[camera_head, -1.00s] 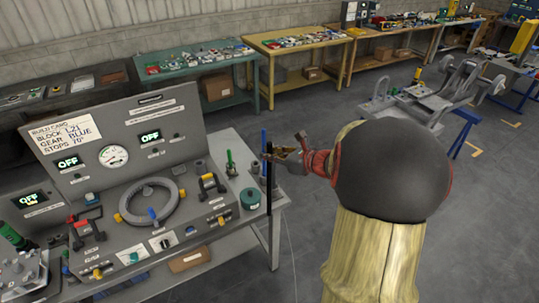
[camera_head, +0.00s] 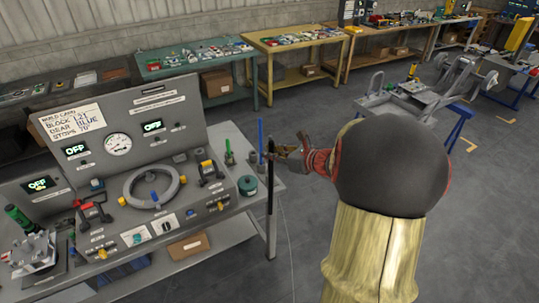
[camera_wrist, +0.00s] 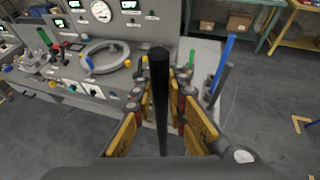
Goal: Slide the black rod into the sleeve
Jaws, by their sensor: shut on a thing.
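The black rod (camera_head: 270,190) hangs upright in my gripper (camera_head: 276,152), in front of the bench's right end. In the wrist view the black rod (camera_wrist: 160,105) stands between my gripper's yellow-padded fingers (camera_wrist: 160,112), which are shut on it. Its top end faces the camera; its lower end is hidden there. A blue rod (camera_head: 261,134) stands upright just behind it, and also shows at the right in the wrist view (camera_wrist: 223,65). A green rod (camera_head: 229,150) stands in a small holder to the left. I cannot tell which part is the sleeve.
The grey console (camera_head: 110,165) with a grey ring (camera_head: 131,187) and clamps fills the bench's left. A teal round part (camera_head: 248,186) sits near its right end. Open floor (camera_head: 330,115) lies behind my gripper; a metal frame on blue trestles (camera_head: 460,130) stands at right.

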